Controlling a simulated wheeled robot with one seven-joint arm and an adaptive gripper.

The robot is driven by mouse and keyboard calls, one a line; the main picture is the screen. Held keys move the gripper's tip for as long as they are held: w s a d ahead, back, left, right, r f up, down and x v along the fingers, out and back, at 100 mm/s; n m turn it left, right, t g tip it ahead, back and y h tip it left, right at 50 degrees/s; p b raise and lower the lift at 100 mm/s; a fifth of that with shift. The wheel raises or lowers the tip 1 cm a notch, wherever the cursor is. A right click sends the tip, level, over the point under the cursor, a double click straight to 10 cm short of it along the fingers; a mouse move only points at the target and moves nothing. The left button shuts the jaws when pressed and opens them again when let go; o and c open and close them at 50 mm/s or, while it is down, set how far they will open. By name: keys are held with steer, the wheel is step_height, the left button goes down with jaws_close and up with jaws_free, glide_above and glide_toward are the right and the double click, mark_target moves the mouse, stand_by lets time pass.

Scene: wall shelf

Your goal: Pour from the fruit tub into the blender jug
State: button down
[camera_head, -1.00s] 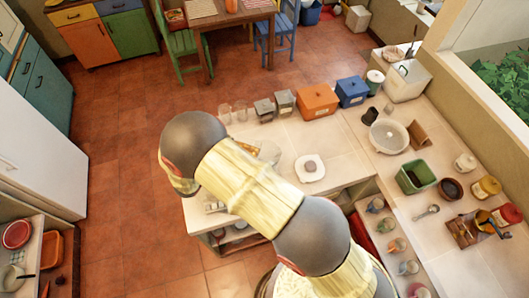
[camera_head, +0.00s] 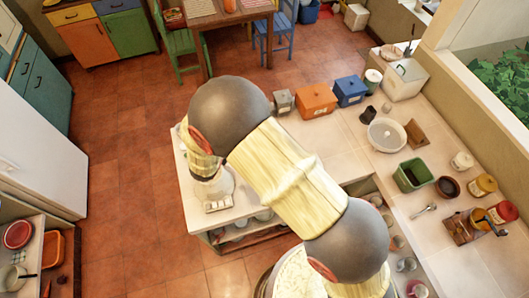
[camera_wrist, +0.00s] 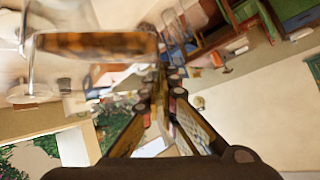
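In the head view my arm reaches over the counter's left end, and its links hide my gripper. A pale appliance with a clear round part (camera_head: 214,186), apparently the blender, stands at the counter's left end, partly behind my wrist. In the wrist view my gripper (camera_wrist: 160,88) points away from the camera, its dark fingers close together in the picture. Beside the fingertips, at upper left, is a blurred clear vessel with orange-brown contents (camera_wrist: 95,45), which looks like the fruit tub. I cannot tell whether the fingers hold it.
An orange bin (camera_head: 316,99), a blue bin (camera_head: 350,91) and a grey canister (camera_head: 284,102) line the counter's back. A pale bowl (camera_head: 386,135), a green tub (camera_head: 413,175) and several jars stand on the right counter. Tiled floor lies left of the counter.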

steer(key=shift+w+d+r+m+y, duration=0.1)
steer(key=shift+d+r+m+y, duration=0.15)
steer(key=shift+d+r+y, duration=0.25)
steer(key=shift+d+r+m+y, duration=0.25)
steer(key=shift+r+y, duration=0.05)
steer(key=shift+r, duration=0.35)
steer(key=shift+r, duration=0.1)
steer(key=shift+d+r+g, duration=0.25)
steer(key=shift+g, duration=0.05)
steer(key=shift+w, duration=0.1)
steer(key=shift+r+y, duration=0.1)
steer(key=shift+y, duration=0.2)
steer(key=shift+d+r+m, duration=0.15)
steer(key=shift+d+m, duration=0.1)
steer(key=shift+m, duration=0.05)
steer(key=shift+r, duration=0.1)
steer(key=shift+y, duration=0.3)
